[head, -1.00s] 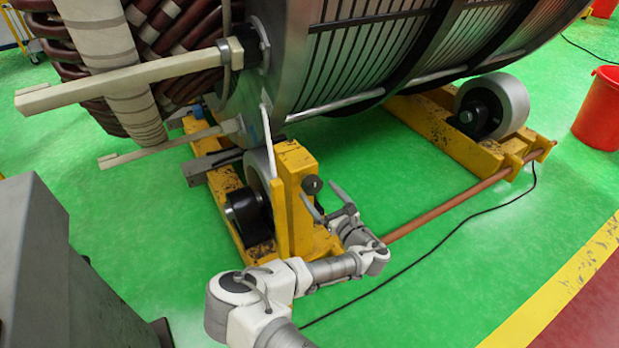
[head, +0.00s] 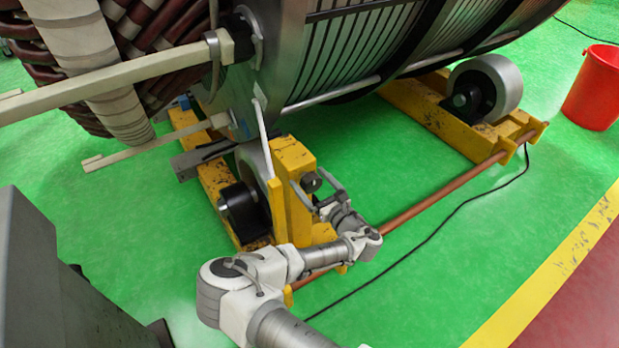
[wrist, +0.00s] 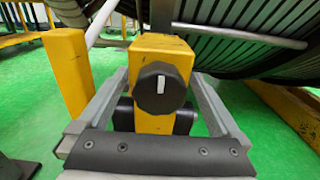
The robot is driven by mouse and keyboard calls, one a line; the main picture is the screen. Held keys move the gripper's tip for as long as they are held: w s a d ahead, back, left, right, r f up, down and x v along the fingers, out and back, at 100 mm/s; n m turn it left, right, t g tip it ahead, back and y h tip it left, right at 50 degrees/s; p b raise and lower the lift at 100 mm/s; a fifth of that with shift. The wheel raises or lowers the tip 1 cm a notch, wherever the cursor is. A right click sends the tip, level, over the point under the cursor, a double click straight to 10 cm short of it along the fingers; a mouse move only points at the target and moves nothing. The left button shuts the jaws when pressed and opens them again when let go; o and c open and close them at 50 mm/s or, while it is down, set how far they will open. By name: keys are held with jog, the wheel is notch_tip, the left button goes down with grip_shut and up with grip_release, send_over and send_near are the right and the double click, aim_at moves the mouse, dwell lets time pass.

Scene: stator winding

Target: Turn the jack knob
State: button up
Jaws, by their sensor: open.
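The jack knob (head: 311,182) is a round black knob on the face of the yellow jack block (head: 292,156). In the wrist view the knob (wrist: 160,88) is near the middle, with a white mark that stands upright. My gripper (head: 315,187) is open, and its two grey fingers point at the block. In the wrist view one finger of my gripper (wrist: 160,80) lies to each side of the knob, with a visible gap on both sides. Whether the fingertips reach past the knob is hard to tell.
The large stator (head: 350,50) rests on rollers above the yellow supports. A yellow post (wrist: 68,72) stands left of the block. A copper-coloured rod (head: 450,190) and black cable run along the floor at right. A red bucket (head: 594,90) stands at far right.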

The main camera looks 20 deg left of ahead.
jog(key=c, duration=1.4)
jog(key=shift+o, duration=0.2)
jog(key=shift+r+m, duration=0.1)
jog(key=shift+m, duration=0.3)
